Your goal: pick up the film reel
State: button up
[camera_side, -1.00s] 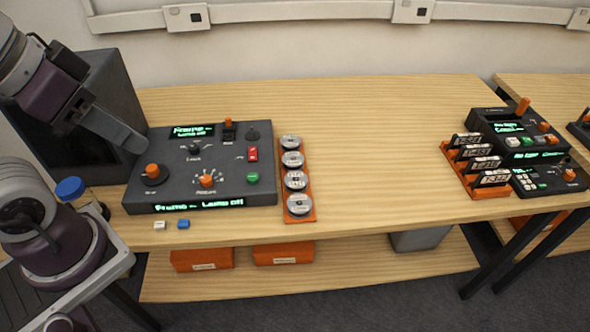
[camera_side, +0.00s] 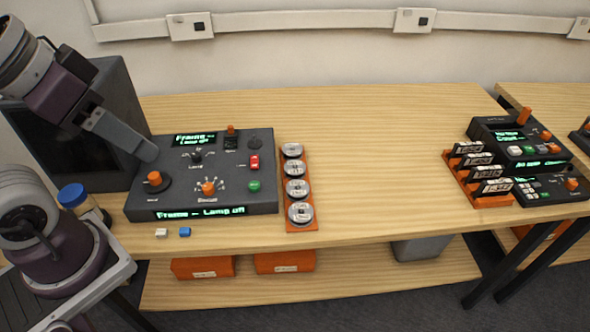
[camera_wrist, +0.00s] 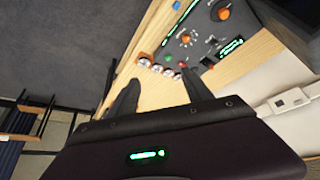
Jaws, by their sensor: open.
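Several silver film reels (camera_side: 298,189) lie flat in a row in an orange holder (camera_side: 302,228) on the wooden table, just right of a dark control console. In the wrist view the reels (camera_wrist: 168,73) show small beyond the fingertips. My gripper (camera_wrist: 161,78) is open, with nothing between its two fingers. In the side view a grey finger (camera_side: 125,134) of it hangs over the left end of the console, well left of the reels. No reel is hidden in the side view.
The dark console (camera_side: 205,180) has orange knobs, a red switch and lit displays. A rack of labelled cards (camera_side: 480,178) and another device (camera_side: 520,140) stand at the right. The middle of the table is bare.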

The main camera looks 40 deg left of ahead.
jog(key=w+r+n+g, duration=0.1)
jog(key=w+r+n, duration=0.1)
jog(key=w, duration=0.6)
jog(key=n+g, duration=0.5)
jog(key=n, duration=0.2)
send_over(295, 166)
notch_tip(295, 166, down, 27)
notch_tip(295, 166, down, 7)
jog(key=shift+r, duration=0.1)
jog(key=c, duration=1)
